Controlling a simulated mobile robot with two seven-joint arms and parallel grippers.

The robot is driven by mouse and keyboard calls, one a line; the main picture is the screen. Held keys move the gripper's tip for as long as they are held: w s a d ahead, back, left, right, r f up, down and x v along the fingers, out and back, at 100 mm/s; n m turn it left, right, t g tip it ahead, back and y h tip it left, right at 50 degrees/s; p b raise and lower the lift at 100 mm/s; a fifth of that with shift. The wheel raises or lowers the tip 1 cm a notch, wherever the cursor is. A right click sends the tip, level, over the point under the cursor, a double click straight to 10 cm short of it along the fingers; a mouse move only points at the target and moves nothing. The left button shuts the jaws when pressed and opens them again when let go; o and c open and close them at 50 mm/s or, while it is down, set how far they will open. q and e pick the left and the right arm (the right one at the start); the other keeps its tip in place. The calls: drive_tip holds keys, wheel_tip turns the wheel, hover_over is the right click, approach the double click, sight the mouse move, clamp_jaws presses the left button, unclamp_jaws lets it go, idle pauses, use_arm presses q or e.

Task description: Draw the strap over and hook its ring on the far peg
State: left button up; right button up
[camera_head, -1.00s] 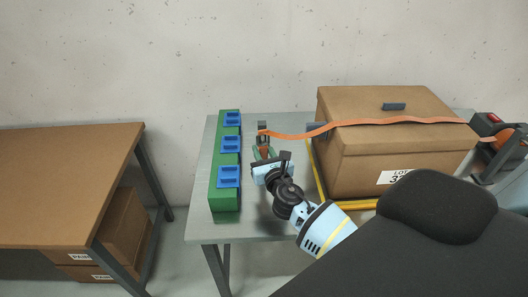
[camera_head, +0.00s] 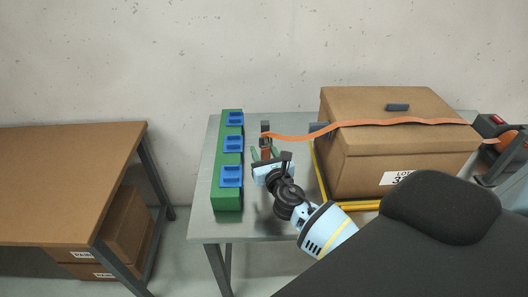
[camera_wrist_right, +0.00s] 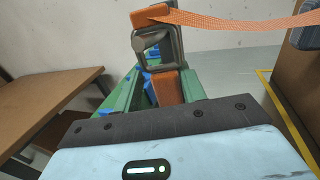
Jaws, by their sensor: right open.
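The orange strap (camera_head: 400,121) runs from the right over the cardboard box (camera_head: 350,165) and leftward past its left side. Its grey squarish ring (camera_wrist_right: 178,42) hangs at its end in the right wrist view, with an orange tab (camera_wrist_right: 168,87) below. A dark upright piece, probably the far peg (camera_head: 265,126), stands at the strap's left end. A grey shape shows inside the ring; I cannot tell surely whether the peg passes through it. My right gripper (camera_head: 265,153) is open, its greenish fingers on either side of the tab, apparently apart from it. My left gripper is out of view.
A green rail (camera_head: 228,198) with blue holders (camera_head: 231,175) stands close left of my right gripper. A dark block (camera_head: 318,128) is at the box's left side.

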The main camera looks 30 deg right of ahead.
drive_tip(key=shift+d, duration=0.65)
drive_tip(key=shift+s+a+f, duration=0.1)
drive_tip(key=shift+s, duration=0.05)
drive_tip(key=shift+s+a+f, duration=0.15)
drive_tip(key=shift+s, duration=0.3)
drive_tip(key=shift+s+a+f, duration=0.15)
drive_tip(key=shift+s, duration=0.3)
drive_tip(key=v, duration=0.4)
drive_tip(key=shift+s+a+r, duration=0.25)
drive_tip(key=shift+a+r, duration=0.05)
drive_tip(key=shift+a, duration=0.2)
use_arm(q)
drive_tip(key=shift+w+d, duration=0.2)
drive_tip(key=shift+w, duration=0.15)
use_arm(e)
drive_tip(key=shift+s+a+r, duration=0.1)
drive_tip(key=shift+s+a, duration=0.15)
drive_tip(key=shift+s, duration=0.3)
